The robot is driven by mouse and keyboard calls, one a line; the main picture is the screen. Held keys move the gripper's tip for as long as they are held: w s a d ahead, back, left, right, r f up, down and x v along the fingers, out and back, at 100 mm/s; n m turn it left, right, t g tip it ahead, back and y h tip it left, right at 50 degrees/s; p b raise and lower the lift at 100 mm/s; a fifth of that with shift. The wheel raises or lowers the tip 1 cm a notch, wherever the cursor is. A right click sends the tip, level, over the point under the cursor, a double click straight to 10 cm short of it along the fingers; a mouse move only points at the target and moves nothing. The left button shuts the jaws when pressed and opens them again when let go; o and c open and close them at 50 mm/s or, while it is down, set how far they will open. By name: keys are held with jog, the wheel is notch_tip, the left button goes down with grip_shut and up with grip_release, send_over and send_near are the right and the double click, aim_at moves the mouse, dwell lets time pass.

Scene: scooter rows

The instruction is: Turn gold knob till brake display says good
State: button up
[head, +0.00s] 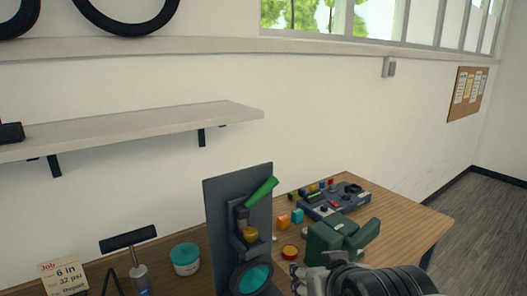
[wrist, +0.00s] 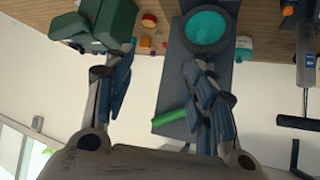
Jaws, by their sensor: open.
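The gold knob (head: 250,234) sits on a dark grey upright panel (head: 223,216), below a green lever (head: 262,191). A round teal display (head: 256,279) in a dark ring is mounted low on the same panel; I cannot read any word on it. My gripper (head: 299,280) is right of the panel, apart from the knob in the head view. The wrist view is upside down. There, my gripper (wrist: 158,75) is open and empty, with one finger overlapping the panel. The display (wrist: 206,27) and green lever (wrist: 169,117) show, but I cannot make out the knob.
A green vise (head: 335,243) stands right of the panel, close by my gripper. Behind it are small coloured blocks and a blue tray (head: 335,203). Left are a teal tub (head: 185,259), a pump (head: 138,276) and a job card (head: 64,278). A shelf (head: 150,130) hangs above.

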jog(key=s+d+f+g, duration=0.2)
jog(key=s, duration=0.6)
jog(key=s+d+f+m+g+h, duration=0.1)
jog(key=s+d+f+g, duration=0.1)
jog(key=s, duration=0.7)
jog(key=shift+s+d+f+g, duration=0.15)
jog(key=shift+f+g, duration=0.05)
jog(key=shift+g, duration=0.4)
